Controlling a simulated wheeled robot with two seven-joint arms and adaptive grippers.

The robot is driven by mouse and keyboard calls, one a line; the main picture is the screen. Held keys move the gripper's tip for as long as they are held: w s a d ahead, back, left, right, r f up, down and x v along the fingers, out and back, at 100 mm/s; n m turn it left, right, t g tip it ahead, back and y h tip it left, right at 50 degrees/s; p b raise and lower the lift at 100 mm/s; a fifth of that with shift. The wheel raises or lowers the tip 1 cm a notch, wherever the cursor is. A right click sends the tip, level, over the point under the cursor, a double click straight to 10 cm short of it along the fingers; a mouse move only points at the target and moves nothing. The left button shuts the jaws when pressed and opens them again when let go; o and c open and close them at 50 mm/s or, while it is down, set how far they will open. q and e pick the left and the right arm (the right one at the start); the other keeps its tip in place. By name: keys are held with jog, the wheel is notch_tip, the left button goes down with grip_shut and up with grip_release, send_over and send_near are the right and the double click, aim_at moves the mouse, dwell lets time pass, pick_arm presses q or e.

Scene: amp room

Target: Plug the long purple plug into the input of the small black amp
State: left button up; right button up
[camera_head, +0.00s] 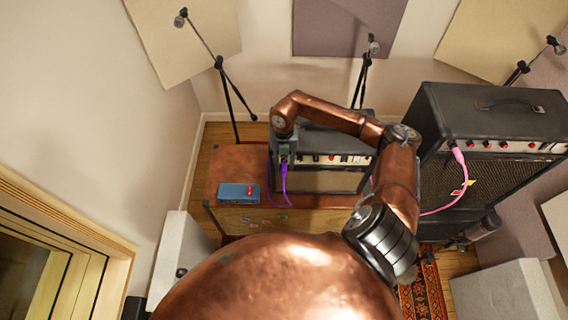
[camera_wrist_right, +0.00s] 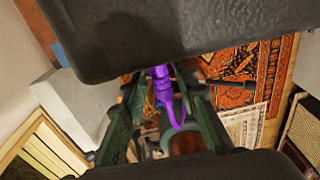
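The small black amp (camera_head: 345,150) stands on a reddish-brown trunk, its control panel facing me. My right gripper (camera_head: 284,158) is at the left end of that panel and hides the input there. The purple plug (camera_head: 284,170) is at the gripper, with its purple cable hanging down the front. In the right wrist view the plug (camera_wrist_right: 162,88) lies between the green fingers (camera_wrist_right: 162,98), with gaps visible on both sides. A dark body hides its far end, so I cannot tell whether it sits in the input. My left gripper is not in view.
A blue pedal (camera_head: 238,192) lies on the trunk (camera_head: 228,165) left of the amp. A large black amp (camera_head: 500,135) with a pink plug (camera_head: 457,153) and cable stands at right. Microphone stands rise behind. A grey-white block (camera_head: 182,250) stands at lower left.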

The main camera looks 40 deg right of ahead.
jog(key=shift+o, duration=0.9)
notch_tip(320, 180, up, 12)
jog(key=shift+w+d, duration=0.3)
jog(key=shift+w, duration=0.1)
